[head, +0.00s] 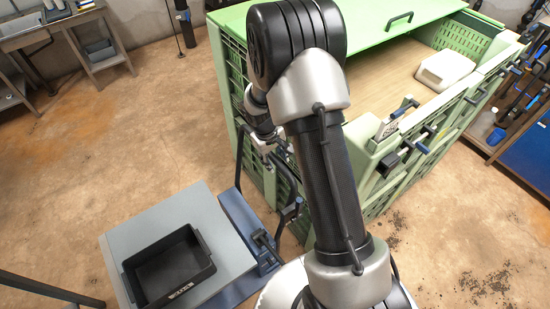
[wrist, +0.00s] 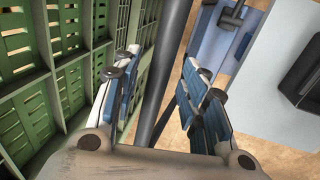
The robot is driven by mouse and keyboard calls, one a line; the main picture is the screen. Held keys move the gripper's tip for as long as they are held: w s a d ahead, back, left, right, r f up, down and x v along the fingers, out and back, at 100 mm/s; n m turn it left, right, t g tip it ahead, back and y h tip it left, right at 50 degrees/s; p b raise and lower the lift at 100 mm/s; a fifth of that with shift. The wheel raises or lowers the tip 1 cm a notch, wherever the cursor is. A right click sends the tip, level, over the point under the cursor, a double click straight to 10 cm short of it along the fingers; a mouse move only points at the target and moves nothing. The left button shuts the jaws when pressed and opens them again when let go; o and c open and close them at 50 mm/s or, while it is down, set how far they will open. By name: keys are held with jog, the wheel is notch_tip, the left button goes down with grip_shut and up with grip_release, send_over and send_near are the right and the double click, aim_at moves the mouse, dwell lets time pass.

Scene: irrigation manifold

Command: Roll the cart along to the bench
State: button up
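The cart (head: 150,222) stands at the lower left in the head view, with a grey top, a blue end and a dark upright handle (head: 239,160). A black tray (head: 170,268) sits on its top. My gripper (head: 278,150) is at the handle, partly hidden by my arm. In the wrist view, my gripper (wrist: 160,95) is open, its blue-padded fingers on either side of the dark handle bar (wrist: 160,75). Gaps seem to show beside the bar; contact is not clear. A grey bench (head: 45,36) stands at the far upper left.
A large green slatted crate (head: 235,85) stands close beside the handle, with a white box (head: 444,68) inside. A blue-topped table (head: 522,160) is at the right edge. Brown floor (head: 110,135) between cart and bench is clear. Dark soil (head: 485,283) lies at lower right.

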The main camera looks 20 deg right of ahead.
jog(key=shift+c, duration=0.2)
grip_shut()
dwell(0.6)
